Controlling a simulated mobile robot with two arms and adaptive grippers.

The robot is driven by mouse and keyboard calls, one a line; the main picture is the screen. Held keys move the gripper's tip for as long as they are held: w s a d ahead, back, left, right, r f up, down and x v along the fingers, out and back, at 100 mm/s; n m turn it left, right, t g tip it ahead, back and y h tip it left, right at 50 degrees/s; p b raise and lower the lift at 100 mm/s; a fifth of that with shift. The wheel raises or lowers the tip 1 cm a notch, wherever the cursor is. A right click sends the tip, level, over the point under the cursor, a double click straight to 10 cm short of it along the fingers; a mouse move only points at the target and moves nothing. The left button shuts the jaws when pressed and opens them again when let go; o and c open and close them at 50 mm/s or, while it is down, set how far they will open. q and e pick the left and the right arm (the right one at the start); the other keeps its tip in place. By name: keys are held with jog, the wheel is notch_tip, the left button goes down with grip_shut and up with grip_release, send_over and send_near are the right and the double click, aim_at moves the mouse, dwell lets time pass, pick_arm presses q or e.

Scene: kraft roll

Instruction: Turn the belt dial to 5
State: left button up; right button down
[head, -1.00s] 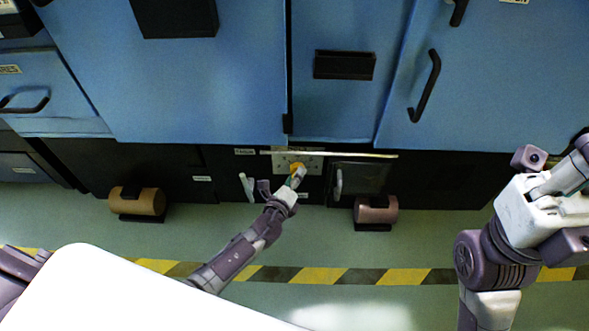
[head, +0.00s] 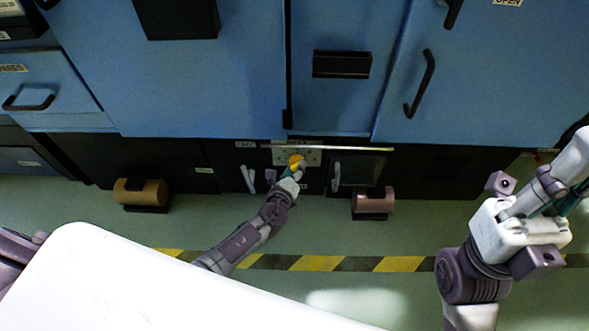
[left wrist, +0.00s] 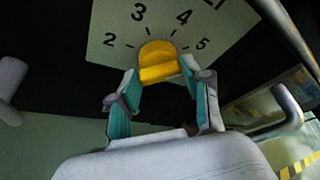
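The belt dial is a yellow knob (left wrist: 158,62) on a pale plate (left wrist: 103,38) low on the machine, with the numbers 2, 3, 4 and 5 visible around it in the left wrist view. It also shows in the head view (head: 296,160). I cannot make out which number it points to. My left gripper (left wrist: 159,70) has its teal fingers on either side of the knob, closed against it as far as I can see. My right gripper (head: 572,203) is at the right edge of the head view, away from the dial, its fingers partly hidden and cut off.
Light handles stand left (head: 248,180) and right (head: 336,177) of the dial. Brown (head: 141,192) and pinkish (head: 373,201) rolls sit low in front of the machine. Blue cabinet doors (head: 220,80) rise above. A yellow-black stripe (head: 318,263) crosses the open floor.

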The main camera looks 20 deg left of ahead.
pick_arm(q)
jog(key=o, duration=0.3)
jog(key=v, duration=1.2)
dwell(0.3)
